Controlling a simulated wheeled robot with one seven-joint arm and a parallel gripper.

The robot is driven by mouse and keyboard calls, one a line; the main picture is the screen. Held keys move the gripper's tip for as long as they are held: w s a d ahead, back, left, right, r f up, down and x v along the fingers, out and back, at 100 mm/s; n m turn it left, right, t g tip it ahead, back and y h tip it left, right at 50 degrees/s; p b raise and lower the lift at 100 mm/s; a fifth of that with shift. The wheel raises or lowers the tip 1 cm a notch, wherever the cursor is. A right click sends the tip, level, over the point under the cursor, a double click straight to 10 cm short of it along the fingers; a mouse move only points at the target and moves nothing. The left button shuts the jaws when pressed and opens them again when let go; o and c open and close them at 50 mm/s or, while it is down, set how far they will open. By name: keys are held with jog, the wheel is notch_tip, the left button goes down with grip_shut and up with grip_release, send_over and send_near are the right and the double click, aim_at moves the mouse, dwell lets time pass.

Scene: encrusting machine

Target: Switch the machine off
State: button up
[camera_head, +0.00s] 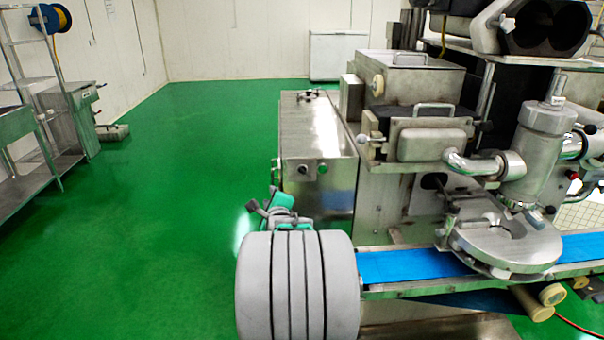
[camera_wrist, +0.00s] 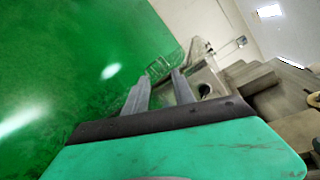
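The metal encrusting machine (camera_head: 420,185) fills the right half of the head view. Its low steel cabinet (camera_head: 325,190) has small controls on the front face: a dark knob (camera_head: 322,168) and a second small control (camera_head: 303,169) to its left. Which of them is the off switch I cannot tell. My gripper (camera_head: 262,198) is in front and to the left of the cabinet, below these controls. In the wrist view my gripper (camera_wrist: 160,76) has its two grey fingers apart with nothing held between them. Part of a metal body with a dark round spot (camera_wrist: 204,90) shows right of the fingers.
A blue conveyor belt (camera_head: 415,265) runs along the machine's near side. Steel shelving (camera_head: 45,115) stands at the far left, with a blue hose reel (camera_head: 50,18) on the wall. The green floor (camera_head: 165,200) left of the machine is clear.

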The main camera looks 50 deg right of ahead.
aim_at(302, 172)
jog(key=s+d+r+m+h, duration=0.2)
jog(key=s+d+m+h, duration=0.3)
jog(key=d, duration=0.4)
jog(key=shift+m+y, duration=0.6)
jog(key=shift+m, duration=0.1)
jog(key=p+x, duration=0.1)
jog(key=x, duration=0.5)
jog(key=shift+w+d+f, duration=0.15)
jog(key=shift+d, duration=0.05)
jog(key=shift+c, duration=0.3)
grip_shut()
